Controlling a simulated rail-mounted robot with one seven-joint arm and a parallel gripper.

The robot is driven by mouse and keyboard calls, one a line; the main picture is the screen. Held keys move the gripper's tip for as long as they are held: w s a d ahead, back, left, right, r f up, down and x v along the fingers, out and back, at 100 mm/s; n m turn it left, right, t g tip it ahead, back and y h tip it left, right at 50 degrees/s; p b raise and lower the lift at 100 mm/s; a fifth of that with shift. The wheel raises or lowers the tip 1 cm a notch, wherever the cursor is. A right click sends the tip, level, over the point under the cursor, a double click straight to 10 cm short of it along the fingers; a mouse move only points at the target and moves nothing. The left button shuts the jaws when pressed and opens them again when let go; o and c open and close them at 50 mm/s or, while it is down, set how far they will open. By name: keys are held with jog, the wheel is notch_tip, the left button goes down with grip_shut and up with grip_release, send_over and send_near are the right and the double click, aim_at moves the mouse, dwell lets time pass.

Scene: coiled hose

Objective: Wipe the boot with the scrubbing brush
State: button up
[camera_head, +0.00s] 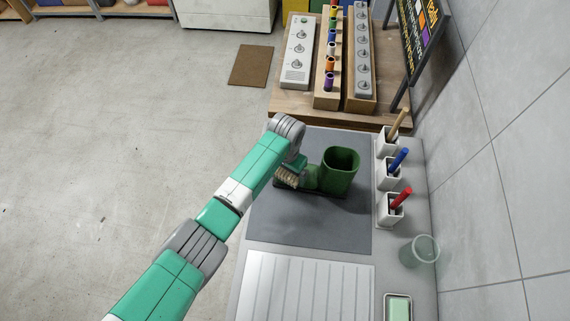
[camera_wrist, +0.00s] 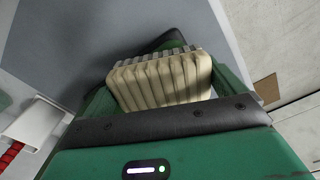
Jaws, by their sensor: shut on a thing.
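The green boot (camera_head: 340,168) stands upright on a grey mat (camera_head: 310,226), its open top facing up and its toe pointing left. My gripper (camera_head: 291,168) is at the toe end of the boot, shut on the scrubbing brush (camera_head: 286,178). The brush's beige ribbed bristle block also shows in the wrist view (camera_wrist: 165,80), in front of a dark and green shape that looks like part of the boot. The brush is at or very close to the toe; I cannot tell whether they touch. The brush's handle is hidden by the gripper.
White holders with a tan-handled item (camera_head: 399,125), a blue one (camera_head: 398,160) and a red one (camera_head: 400,198) stand right of the mat. A clear cup (camera_head: 419,250), a soap dish (camera_head: 398,307) and a ribbed drainboard (camera_head: 305,285) are nearer. Wooden racks (camera_head: 328,100) stand behind.

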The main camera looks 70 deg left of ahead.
jog(key=r, duration=0.1)
jog(key=r+p, duration=0.1)
jog(key=r, duration=0.1)
jog(key=shift+w+a+r, duration=0.1)
jog(key=shift+a, duration=0.1)
notch_tip(320, 180, up, 5)
jog(key=p, duration=0.5)
